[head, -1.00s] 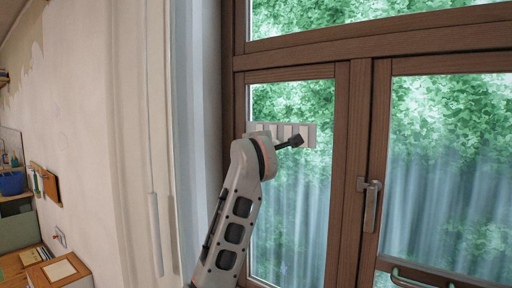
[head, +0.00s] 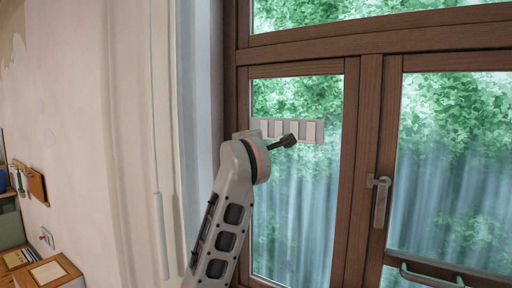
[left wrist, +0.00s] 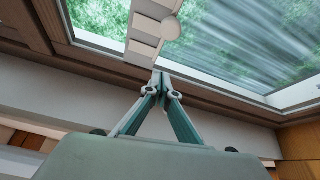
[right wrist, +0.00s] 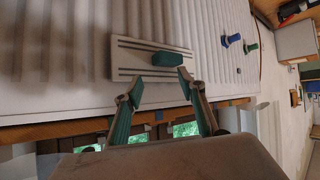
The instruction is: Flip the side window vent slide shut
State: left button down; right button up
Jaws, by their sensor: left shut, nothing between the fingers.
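The window vent (head: 313,132) is a pale grey slatted strip on the upper part of the left window pane in the head view. Light and darker slats alternate across it. In the left wrist view the vent strip (left wrist: 145,28) runs up from near the fingertips, with a pale round knob (left wrist: 171,27) on it. My left gripper (head: 289,141) is in front of the vent's lower middle part. Its fingers (left wrist: 160,82) are shut and empty, close to the strip; contact cannot be told. My right gripper (right wrist: 161,86) is open and empty, out of the head view.
Brown window frames (head: 352,180) surround the panes. A metal window handle (head: 380,200) sticks out to the right of the vent. In the right wrist view a pale grooved plate (right wrist: 127,61) bears a green block (right wrist: 168,59), beyond the open fingers. Blue (right wrist: 231,39) and green knobs sit nearby.

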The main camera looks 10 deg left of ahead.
pick_arm(q)
jog(key=s+d, duration=0.2)
jog(key=s, duration=0.5)
jog(key=shift+r+b, duration=0.25)
jog(key=shift+b, duration=0.05)
pick_arm(e)
jog(key=shift+s+d+f, duration=0.15)
jog(key=shift+d+f, duration=0.3)
jog(key=shift+f, duration=0.2)
pick_arm(q)
jog(key=shift+a, duration=0.1)
pick_arm(e)
jog(key=shift+a, duration=0.1)
